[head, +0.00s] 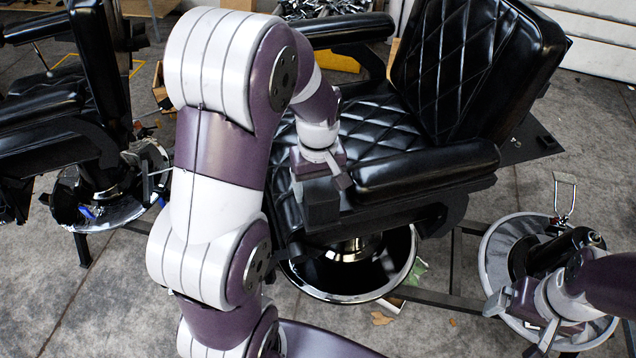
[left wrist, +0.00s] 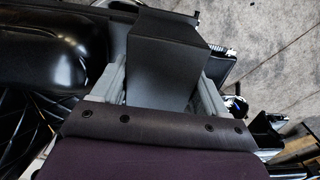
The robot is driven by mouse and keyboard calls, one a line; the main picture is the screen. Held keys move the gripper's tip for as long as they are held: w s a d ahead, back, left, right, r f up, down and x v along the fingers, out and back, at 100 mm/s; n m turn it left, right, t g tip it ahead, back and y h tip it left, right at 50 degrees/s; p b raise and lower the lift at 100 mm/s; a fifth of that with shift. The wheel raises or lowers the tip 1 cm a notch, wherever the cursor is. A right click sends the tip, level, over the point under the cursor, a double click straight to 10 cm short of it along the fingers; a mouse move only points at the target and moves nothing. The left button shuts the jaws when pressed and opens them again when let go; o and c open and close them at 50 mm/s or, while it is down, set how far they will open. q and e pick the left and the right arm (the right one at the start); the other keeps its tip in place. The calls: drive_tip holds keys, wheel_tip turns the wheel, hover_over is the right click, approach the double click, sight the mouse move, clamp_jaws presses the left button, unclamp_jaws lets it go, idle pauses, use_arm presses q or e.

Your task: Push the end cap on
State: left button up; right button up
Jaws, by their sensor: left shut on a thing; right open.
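The end cap looks like a dark grey, box-shaped piece (head: 321,204). My left gripper (head: 320,176) is shut on it, beside the front end of the barber chair's black armrest (head: 430,172). In the left wrist view the end cap (left wrist: 165,62) sits between two pale grey fingers, with the padded armrest (left wrist: 50,45) to its left. I cannot tell whether the cap touches the armrest's frame; the contact area is hidden. My right gripper (head: 520,322) is open and empty at the lower right, over a round chair base.
The quilted black seat (head: 375,125) and backrest (head: 470,60) stand behind the armrest. Another black chair (head: 60,110) is at the left. A round metal base (head: 493,262) with a black cylinder lies at the right. Grey floor is clear at the lower left.

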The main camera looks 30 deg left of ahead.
sight(318, 182)
use_arm(q)
drive_tip(key=shift+f, duration=0.25)
drive_tip(key=o, duration=1.2)
wheel_tip(318, 182, up, 4)
drive_tip(key=shift+w+r+b, duration=0.15)
drive_tip(key=shift+b, duration=0.8)
wheel_tip(318, 182, up, 9)
drive_tip(key=p, duration=0.6)
drive_tip(key=shift+f, duration=0.2)
drive_tip(key=shift+f, duration=0.1)
